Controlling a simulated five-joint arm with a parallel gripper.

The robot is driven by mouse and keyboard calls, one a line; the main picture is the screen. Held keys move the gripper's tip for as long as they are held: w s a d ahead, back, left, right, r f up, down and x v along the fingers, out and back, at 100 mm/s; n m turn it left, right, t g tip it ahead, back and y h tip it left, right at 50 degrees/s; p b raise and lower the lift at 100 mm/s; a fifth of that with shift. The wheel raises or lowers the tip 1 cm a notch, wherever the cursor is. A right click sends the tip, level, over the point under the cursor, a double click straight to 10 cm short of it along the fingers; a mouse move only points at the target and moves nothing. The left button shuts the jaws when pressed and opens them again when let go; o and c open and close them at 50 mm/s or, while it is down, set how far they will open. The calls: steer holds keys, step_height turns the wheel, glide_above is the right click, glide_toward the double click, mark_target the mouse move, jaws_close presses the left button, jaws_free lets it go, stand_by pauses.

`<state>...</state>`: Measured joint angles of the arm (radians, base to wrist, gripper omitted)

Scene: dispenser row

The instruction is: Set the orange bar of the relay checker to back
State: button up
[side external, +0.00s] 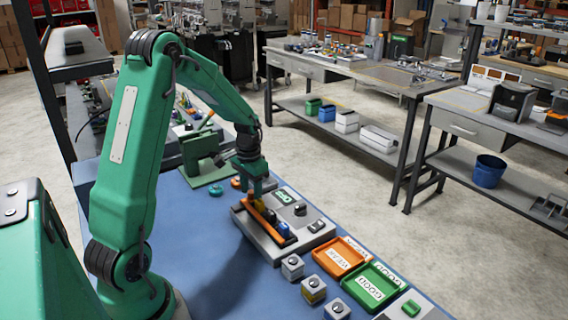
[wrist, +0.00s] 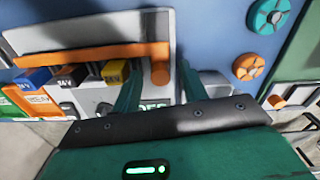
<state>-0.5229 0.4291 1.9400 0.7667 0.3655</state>
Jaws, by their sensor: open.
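The relay checker (side external: 306,235) is a grey box on the blue bench. Its orange bar (wrist: 95,55) runs along a row of small blocks and ends in an orange knob (wrist: 160,70) in the wrist view. The blocks are a blue one (wrist: 36,78), a dark one (wrist: 73,75) and a yellow one (wrist: 114,70), marked 24V. In the side view the bar (side external: 262,213) is partly hidden by my gripper (side external: 258,193). My gripper (wrist: 160,84) is open, with the knob appearing between its fingertips; I cannot tell whether they touch it.
An orange tray (side external: 319,265) and a green tray (side external: 357,297) lie right of the checker, near small grey button boxes (side external: 313,289). A green stand (side external: 203,160) is behind my gripper. A teal dial (wrist: 268,18) and an orange dial (wrist: 250,67) show in the wrist view.

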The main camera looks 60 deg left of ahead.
jaws_close()
steer(key=shift+s, duration=0.95)
jaws_free()
step_height(320, 180, up, 8)
stand_by(0.5)
